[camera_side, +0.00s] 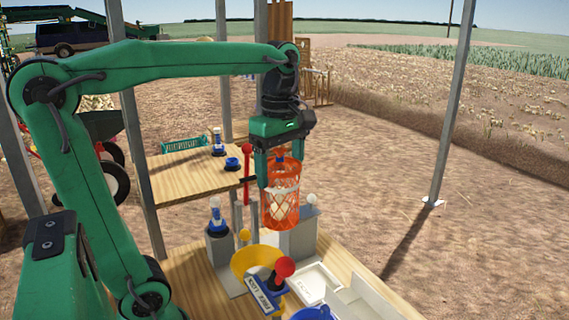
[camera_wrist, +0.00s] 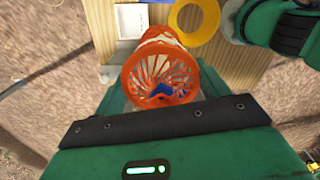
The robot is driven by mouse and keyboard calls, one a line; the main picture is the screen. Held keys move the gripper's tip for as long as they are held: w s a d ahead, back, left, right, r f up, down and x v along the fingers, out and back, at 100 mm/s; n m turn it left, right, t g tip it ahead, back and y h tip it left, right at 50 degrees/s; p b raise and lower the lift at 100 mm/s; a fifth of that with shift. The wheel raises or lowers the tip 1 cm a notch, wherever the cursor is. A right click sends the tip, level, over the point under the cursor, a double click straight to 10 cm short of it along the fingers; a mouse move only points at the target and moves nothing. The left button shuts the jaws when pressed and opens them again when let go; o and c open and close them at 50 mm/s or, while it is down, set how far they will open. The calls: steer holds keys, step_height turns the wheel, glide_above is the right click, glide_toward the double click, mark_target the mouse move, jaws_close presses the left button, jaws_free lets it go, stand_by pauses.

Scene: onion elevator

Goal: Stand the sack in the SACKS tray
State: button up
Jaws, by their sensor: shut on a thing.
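The sack (camera_side: 281,205) is an orange mesh tube with pale onions inside and a blue tie at its top. My gripper (camera_side: 280,158) is shut on its top end, and the sack hangs upright below the jaws. In the wrist view the sack (camera_wrist: 163,65) is seen from above, in front of the gripper body; the fingertips are hard to make out there. A shallow white tray (camera_side: 312,284) lies on the wooden bench, lower and right of the sack. It may be the SACKS tray, but no such label can be read.
Close below the sack are a grey block (camera_side: 299,240), a yellow funnel ring (camera_side: 243,263) and a red knob (camera_side: 285,267). A red-topped post (camera_side: 246,175) stands just left. A blue-and-white fitting (camera_side: 216,217) and a raised wooden shelf (camera_side: 185,175) are further left.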

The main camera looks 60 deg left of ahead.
steer(key=w+d+m, duration=0.1)
steer(key=d, duration=0.2)
steer(key=w+d+m, duration=0.1)
steer(key=d, duration=0.3)
steer(key=w+d, duration=0.2)
steer(key=d, duration=0.2)
steer(key=shift+d+f+m, duration=0.2)
steer(key=shift+f+m, duration=0.15)
steer(key=shift+m, duration=0.05)
step_height(320, 180, down, 11)
steer(key=shift+a+f, duration=0.1)
steer(key=shift+a, duration=0.1)
steer(key=shift+w+a+f, duration=0.9)
steer(key=shift+a+f, duration=0.8)
steer(key=shift+f, duration=0.1)
steer(key=shift+w+a+f, duration=0.85)
steer(key=shift+a+f, duration=0.85)
steer(key=shift+f, duration=0.15)
steer(key=shift+w+a+f, duration=0.9)
steer(key=shift+a+f, duration=0.8)
steer(key=shift+f, duration=0.1)
steer(key=o, duration=1.2)
steer(key=shift+f, duration=0.15)
